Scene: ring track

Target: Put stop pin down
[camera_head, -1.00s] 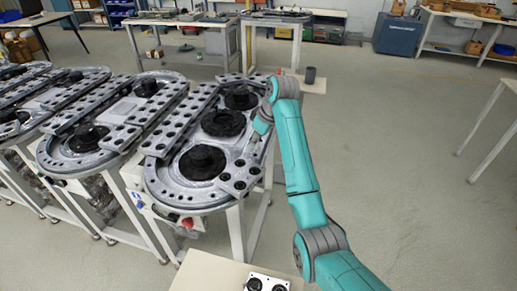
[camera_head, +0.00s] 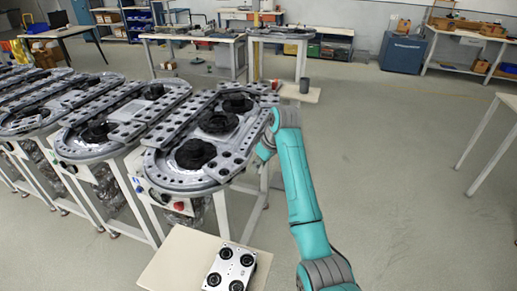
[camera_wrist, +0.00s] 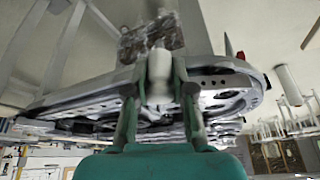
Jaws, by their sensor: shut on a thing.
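The stop pin (camera_wrist: 159,70) looks like a pale, light cylinder in the wrist view. My gripper (camera_wrist: 160,88) is shut on it, with one finger on each side. The ring track (camera_wrist: 90,98) shows behind the pin in that view and appears upside down. In the head view, the ring track (camera_head: 222,172) stands left of my arm, a grey oval with black round hubs. My gripper (camera_head: 264,152) is beside the track's right edge there, mostly hidden by my wrist. The pin cannot be made out in the head view.
A pale table (camera_head: 175,262) in front holds a light plate (camera_head: 231,268) with several black round parts. More tracks (camera_head: 95,140) stand to the left. A dark cup (camera_head: 304,86) stands on a small surface behind my arm.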

